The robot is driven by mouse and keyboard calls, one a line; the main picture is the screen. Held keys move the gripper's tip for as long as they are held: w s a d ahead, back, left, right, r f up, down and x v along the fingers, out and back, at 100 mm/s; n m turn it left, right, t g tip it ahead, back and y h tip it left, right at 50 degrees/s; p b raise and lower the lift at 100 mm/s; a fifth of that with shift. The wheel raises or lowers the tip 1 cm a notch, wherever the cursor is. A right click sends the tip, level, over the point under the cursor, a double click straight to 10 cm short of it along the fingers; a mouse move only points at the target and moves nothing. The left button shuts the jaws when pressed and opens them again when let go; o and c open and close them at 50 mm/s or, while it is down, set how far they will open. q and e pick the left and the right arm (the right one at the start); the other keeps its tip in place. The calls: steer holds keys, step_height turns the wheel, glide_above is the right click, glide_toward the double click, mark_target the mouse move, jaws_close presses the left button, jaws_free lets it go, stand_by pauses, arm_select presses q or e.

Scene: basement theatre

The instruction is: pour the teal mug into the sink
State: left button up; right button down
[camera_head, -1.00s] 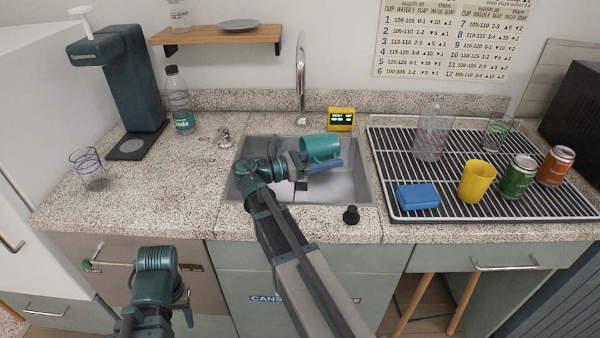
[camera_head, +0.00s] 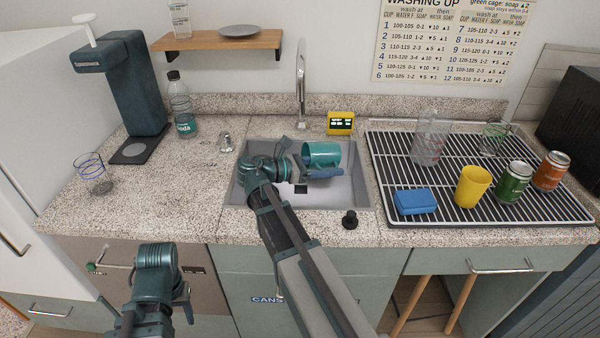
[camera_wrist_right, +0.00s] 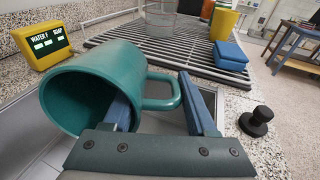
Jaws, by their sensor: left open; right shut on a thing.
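The teal mug (camera_head: 322,154) is held above the sink (camera_head: 345,193). It lies tipped on its side, and in the right wrist view the teal mug (camera_wrist_right: 120,75) has its mouth turned to the lower left. Its inside is dark there, and I see no liquid. My right gripper (camera_head: 318,172) is shut on the mug at its handle side; in the right wrist view the handle shows between the two blue fingers (camera_wrist_right: 163,105). My left gripper (camera_head: 186,300) is open and empty, low in front of the cabinets, away from the mug.
A yellow display (camera_head: 341,123) and the tap (camera_head: 301,85) stand behind the sink. A black stopper (camera_head: 350,220) is on the front counter edge. The drying rack (camera_head: 460,145) at right holds a blue sponge (camera_head: 415,201), yellow cup (camera_head: 473,187), cans and glasses. The counter left of the sink is mostly clear.

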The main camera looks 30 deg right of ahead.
steer(key=y+p, duration=0.1)
steer(key=p, duration=0.1)
steer(key=d+f+y+p, duration=0.1)
steer(key=y+p, duration=0.1)
steer(key=d+t+y+p, duration=0.1)
steer(key=p, duration=0.1)
steer(key=shift+s+f, duration=0.25)
steer(key=shift+f, duration=0.1)
steer(key=d+f+t+y+p, duration=0.2)
steer(key=d+f+y+p, duration=0.2)
steer(key=y, duration=0.7)
steer(key=shift+s+f+t+y, duration=0.3)
steer(key=shift+s+f, duration=0.15)
steer(key=shift+f, duration=0.8)
